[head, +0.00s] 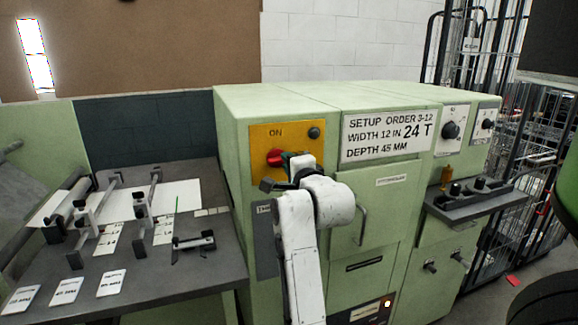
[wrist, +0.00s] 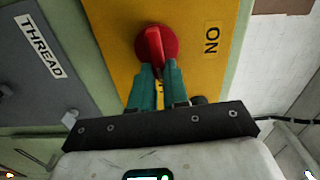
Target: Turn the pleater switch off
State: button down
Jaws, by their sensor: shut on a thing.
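The pleater switch is a red rotary knob (head: 274,157) with a raised handle, on a yellow plate (head: 262,134) at the left of the green machine's front. In the wrist view the red knob (wrist: 154,42) sits beside the "ON" label (wrist: 211,40), and its handle runs roughly up and down the picture. My gripper (head: 288,160) reaches the knob from the right in the head view. In the wrist view its teal fingers (wrist: 158,74) are closed on the near end of the handle.
A dark round button (head: 314,132) sits right of the "ON" label. A setup sign (head: 388,133), control knobs (head: 450,130) and a dark ledge (head: 478,195) are further right. A grey worktable (head: 190,280) with cards and clamps stands left. An orange lamp (head: 387,303) is lit low down.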

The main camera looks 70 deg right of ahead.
jog(key=shift+f+m, duration=0.15)
jog(key=shift+m, duration=0.45)
jog(key=c, duration=1.1)
grip_release()
jog(key=shift+p+v, duration=0.3)
jog(key=shift+v, duration=5.05)
